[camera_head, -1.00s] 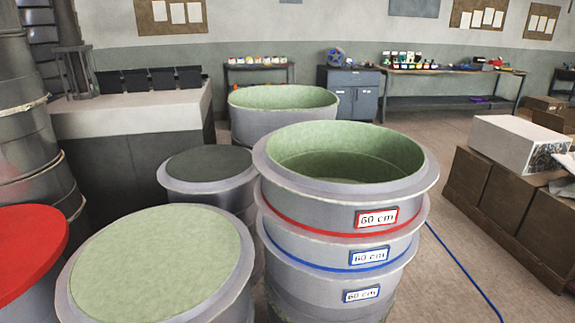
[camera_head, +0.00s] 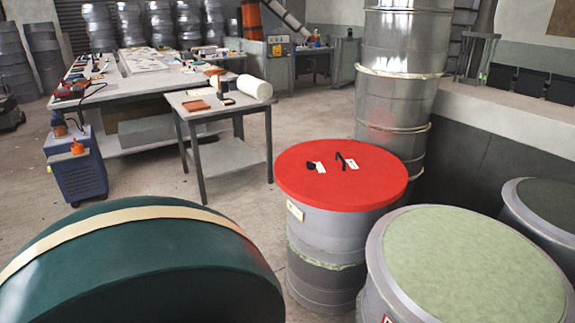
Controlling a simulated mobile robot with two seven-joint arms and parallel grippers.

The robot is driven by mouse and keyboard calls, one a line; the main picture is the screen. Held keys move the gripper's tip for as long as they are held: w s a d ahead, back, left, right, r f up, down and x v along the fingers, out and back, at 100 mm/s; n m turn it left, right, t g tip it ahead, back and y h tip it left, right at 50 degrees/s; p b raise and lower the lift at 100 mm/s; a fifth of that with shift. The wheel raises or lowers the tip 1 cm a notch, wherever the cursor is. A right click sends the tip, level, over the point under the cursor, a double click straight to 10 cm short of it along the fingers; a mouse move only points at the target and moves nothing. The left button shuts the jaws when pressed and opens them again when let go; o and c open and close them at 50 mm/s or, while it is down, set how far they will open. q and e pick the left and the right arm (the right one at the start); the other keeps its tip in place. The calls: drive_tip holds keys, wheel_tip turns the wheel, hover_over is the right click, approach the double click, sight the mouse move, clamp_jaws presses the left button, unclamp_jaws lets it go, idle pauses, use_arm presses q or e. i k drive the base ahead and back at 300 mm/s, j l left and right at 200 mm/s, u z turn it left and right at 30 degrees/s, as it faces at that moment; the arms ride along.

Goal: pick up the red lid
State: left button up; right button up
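The red lid (camera_head: 340,181) is a flat round disc on top of a grey cylindrical mould (camera_head: 325,240) near the middle of the view. Two small black items with white tags, perhaps handles, lie on the lid. Neither of my grippers shows in the view, so nothing is seen touching the lid.
A pale-green-topped mould (camera_head: 470,268) stands close to the lid's right. A dark-topped mould (camera_head: 548,205) is further right. A tall metal cylinder (camera_head: 395,80) rises behind. A large dark green drum (camera_head: 140,268) fills the lower left.

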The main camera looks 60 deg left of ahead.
sight(347, 176)
drive_tip(key=u, duration=0.4)
drive_tip(key=j+u, duration=0.1)
drive_tip(key=u, duration=0.75)
drive_tip(key=j+u, duration=0.1)
drive_tip(key=u, duration=1.2)
drive_tip(key=i+u, duration=0.2)
drive_tip(key=i, duration=0.55)
drive_tip(key=i+u, duration=0.2)
drive_tip(key=i, duration=1.35)
drive_tip(key=i+z, duration=0.15)
drive_tip(key=i, duration=0.65)
drive_tip(key=i+z, duration=0.3)
drive_tip(key=i, duration=0.15)
drive_tip(key=i+j+z, duration=0.1)
drive_tip(key=i+z, duration=0.25)
drive_tip(key=i+j+z, duration=0.3)
drive_tip(key=i, duration=0.15)
drive_tip(key=l+z, duration=0.1)
drive_tip(key=z, duration=1.7)
